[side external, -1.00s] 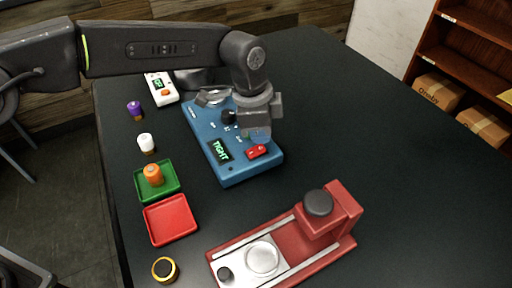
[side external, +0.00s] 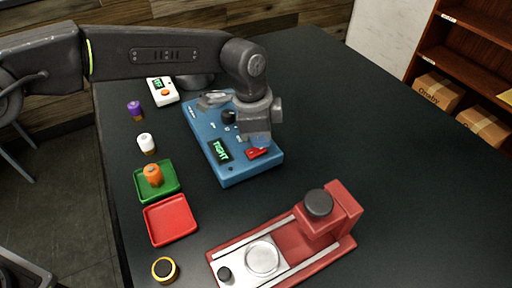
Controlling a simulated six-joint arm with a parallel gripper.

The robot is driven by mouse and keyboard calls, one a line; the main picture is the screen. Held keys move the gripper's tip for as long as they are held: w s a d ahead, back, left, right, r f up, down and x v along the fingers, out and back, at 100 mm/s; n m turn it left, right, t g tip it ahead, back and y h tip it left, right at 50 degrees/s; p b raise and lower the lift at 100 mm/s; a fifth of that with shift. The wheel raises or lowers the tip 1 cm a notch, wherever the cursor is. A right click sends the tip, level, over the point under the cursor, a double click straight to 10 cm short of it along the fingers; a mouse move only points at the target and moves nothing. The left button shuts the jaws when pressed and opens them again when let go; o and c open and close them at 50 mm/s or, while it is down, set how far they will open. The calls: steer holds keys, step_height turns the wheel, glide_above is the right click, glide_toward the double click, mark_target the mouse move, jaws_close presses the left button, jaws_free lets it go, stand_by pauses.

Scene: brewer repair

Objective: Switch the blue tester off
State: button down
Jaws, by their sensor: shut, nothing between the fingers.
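The blue tester (side external: 233,176) lies on the dark table near the middle of the side external view. My gripper is shut and empty. It hides the part of the tester behind the switch.
Left of the tester stand purple (side external: 135,110) and white (side external: 147,143) capped pieces, a green tray (side external: 170,188) with an orange-capped piece (side external: 153,175), and a red tray (side external: 170,220). A red fixture (side external: 300,240) stands in front. A white device (side external: 162,90) is behind. The table's right side is clear.

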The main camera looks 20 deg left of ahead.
steer(key=shift+f, duration=0.7)
stand_by(0.3)
steer(key=shift+r, duration=3.6)
